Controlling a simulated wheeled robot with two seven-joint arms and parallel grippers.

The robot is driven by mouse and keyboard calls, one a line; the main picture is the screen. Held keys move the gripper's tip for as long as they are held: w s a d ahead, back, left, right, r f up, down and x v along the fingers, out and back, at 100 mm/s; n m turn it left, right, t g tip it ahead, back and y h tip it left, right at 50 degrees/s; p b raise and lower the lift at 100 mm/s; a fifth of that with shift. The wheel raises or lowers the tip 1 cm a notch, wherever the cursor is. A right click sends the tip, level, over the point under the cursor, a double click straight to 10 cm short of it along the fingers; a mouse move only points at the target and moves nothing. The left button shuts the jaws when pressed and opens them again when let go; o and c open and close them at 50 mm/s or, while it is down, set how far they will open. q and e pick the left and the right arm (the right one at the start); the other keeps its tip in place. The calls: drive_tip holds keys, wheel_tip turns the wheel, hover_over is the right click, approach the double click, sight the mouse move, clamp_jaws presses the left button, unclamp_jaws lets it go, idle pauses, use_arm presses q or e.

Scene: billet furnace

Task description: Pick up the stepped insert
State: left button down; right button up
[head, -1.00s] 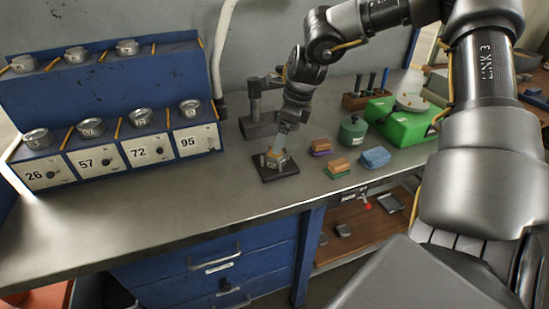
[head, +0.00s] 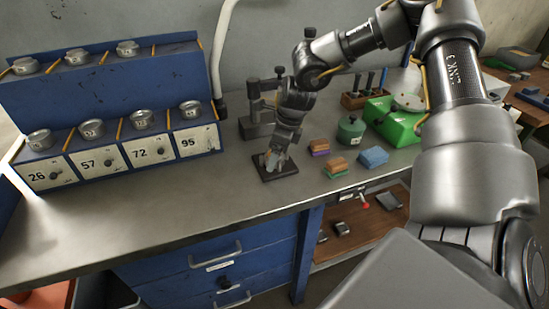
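My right gripper (head: 273,161), on the arm coming in from the right, points down at a small dark square plate (head: 263,177) on the workbench. Its fingers are low over the plate, and they hide most of a small piece there that may be the stepped insert. I cannot tell whether the fingers are open or shut on that piece. My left gripper is not in view.
To the right are a brown-and-purple block (head: 319,148), a brown-and-green block (head: 336,166), a blue block (head: 373,156), a green round pot (head: 351,131) and a green scale (head: 392,120). A dark stand (head: 257,126) is behind. Blue numbered bins (head: 120,153) are left.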

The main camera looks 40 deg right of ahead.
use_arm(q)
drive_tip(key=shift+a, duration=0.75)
use_arm(e)
drive_tip(key=c, duration=1.4)
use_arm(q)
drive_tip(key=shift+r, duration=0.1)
use_arm(e)
drive_tip(key=shift+r, duration=0.1)
